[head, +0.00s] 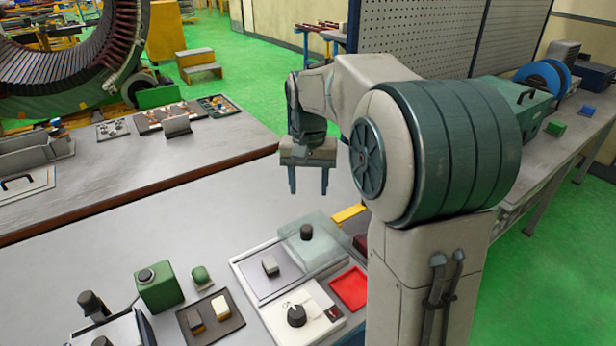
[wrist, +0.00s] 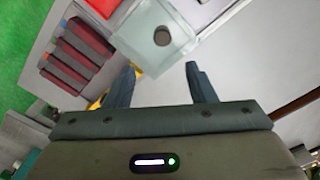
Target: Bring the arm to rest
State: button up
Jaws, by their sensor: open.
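My arm reaches out over the grey table (head: 190,245) in the head view. My gripper (head: 308,188) hangs with its two fingers pointing down, above the table near the tray's back edge. In the wrist view my gripper (wrist: 160,80) shows its two blue-grey fingers well apart, with nothing between them. The gripper is open and touches nothing that I can see.
Dark red blocks (wrist: 78,55) show in the wrist view.

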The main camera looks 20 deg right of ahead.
jog(key=shift+r, duration=0.95)
jog(key=shift+s, duration=0.15)
jog(key=s+a+f+n+t, duration=0.1)
jog(key=s+f+n, duration=0.1)
jog(key=s, duration=0.8)
jog(key=s+a+f+n+t, duration=0.1)
jog(key=s+f, duration=0.3)
jog(key=s, duration=0.7)
jog(key=shift+s+f+n+t, duration=0.15)
jog(key=shift+s+n+t, duration=0.05)
jog(key=shift+n+t, duration=0.35)
